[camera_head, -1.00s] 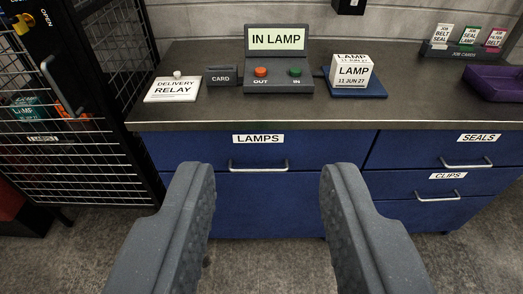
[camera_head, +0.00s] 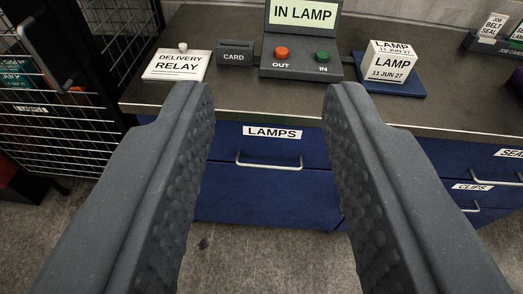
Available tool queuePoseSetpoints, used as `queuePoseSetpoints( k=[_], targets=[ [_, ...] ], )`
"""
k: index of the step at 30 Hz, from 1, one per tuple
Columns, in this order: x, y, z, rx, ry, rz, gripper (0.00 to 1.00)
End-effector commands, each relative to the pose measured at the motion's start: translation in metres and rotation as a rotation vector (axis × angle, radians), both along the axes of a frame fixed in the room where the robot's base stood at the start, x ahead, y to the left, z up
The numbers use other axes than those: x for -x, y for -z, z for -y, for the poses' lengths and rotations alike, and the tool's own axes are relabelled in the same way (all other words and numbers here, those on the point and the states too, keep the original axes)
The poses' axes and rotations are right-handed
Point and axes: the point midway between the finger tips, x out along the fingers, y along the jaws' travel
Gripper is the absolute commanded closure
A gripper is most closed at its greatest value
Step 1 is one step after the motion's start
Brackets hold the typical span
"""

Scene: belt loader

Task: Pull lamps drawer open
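The lamps drawer (camera_head: 230,150) is a blue front under the counter, with a white LAMPS label (camera_head: 272,132) near its top. Its silver bar handle (camera_head: 269,165) shows between my fingers and nothing holds it. The drawer front looks flush with the cabinet, so it is shut. My gripper (camera_head: 270,100) is open and empty. Its two grey padded fingers stand wide apart, one on each side of the handle in the picture. The fingers hide parts of the drawer front at left and right. How far the fingertips are from the handle I cannot tell.
On the dark counter (camera_head: 235,104) stand a DELIVERY RELAY block (camera_head: 176,66), a CARD holder (camera_head: 235,55), an IN LAMP console (camera_head: 300,68) and a LAMP box (camera_head: 389,62) on a blue pad. A wire mesh cage (camera_head: 60,125) stands at left. The seals and clips drawers are at right.

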Motion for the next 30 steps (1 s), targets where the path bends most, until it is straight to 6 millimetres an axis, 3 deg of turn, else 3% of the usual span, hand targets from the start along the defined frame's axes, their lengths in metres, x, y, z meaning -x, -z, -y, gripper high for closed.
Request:
queuePoseSetpoints(
  k=[1,6,11,15,22,30],
  targets=[
    [-0.022,0.008,-0.007,0.017,-0.017,0.001,0.66],
    [-0.093,0.042,-0.031,0.084,-0.062,0.039,0.66],
    [-0.15,0.08,-0.049,0.153,-0.076,0.081,0.66],
    [-0.194,0.121,-0.061,0.22,-0.068,0.11,0.66],
    [-0.25,0.202,-0.074,0.355,-0.017,0.14,0.66],
    [-0.284,0.307,-0.077,0.573,0.076,0.144,0.66]
  ],
)
